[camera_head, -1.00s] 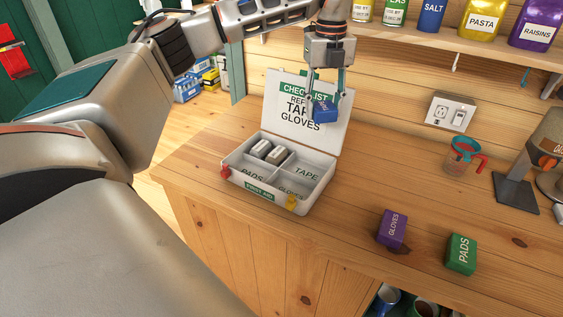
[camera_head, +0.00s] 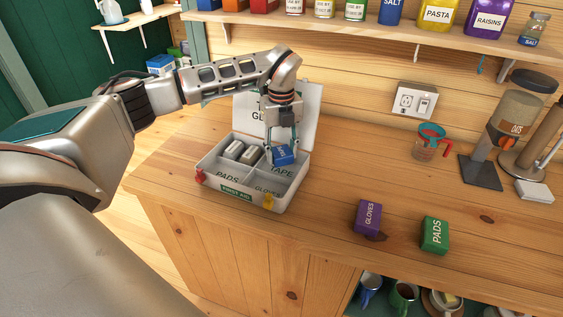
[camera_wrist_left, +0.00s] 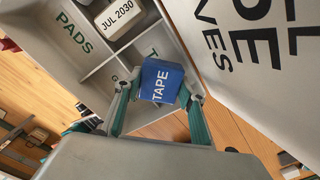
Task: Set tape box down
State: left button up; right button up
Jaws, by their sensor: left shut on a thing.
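The blue tape box (camera_head: 284,154) is held between the fingers of my left gripper (camera_head: 282,150), over the back-right TAPE compartment of the open first aid case (camera_head: 231,187). In the left wrist view the tape box (camera_wrist_left: 161,80) sits between the teal fingers (camera_wrist_left: 158,100), label facing the camera. Whether its bottom touches the compartment floor, I cannot tell. The PADS and GLOVES compartments in front look empty. My right gripper is not in view.
A purple gloves box (camera_head: 367,216) and a green pads box (camera_head: 434,234) stand on the wooden counter right of the case. The raised lid (camera_head: 305,100) stands behind my gripper. A measuring cup (camera_head: 428,145) and a dark-based appliance (camera_head: 481,172) are farther right.

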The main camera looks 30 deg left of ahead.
aim_at(282, 160)
pick_arm(q)
notch_tip(282, 160, down, 4)
jog(key=shift+f, duration=0.1)
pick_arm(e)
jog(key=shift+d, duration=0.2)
pick_arm(q)
jog(key=shift+f, duration=0.15)
jog(key=o, duration=0.7)
jog(key=shift+f, duration=0.1)
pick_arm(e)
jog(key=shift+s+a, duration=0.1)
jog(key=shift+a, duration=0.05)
pick_arm(q)
jog(key=shift+r, duration=0.65)
notch_tip(282, 160, up, 11)
jog(key=shift+r+b, duration=0.1)
jog(key=shift+b, duration=0.4)
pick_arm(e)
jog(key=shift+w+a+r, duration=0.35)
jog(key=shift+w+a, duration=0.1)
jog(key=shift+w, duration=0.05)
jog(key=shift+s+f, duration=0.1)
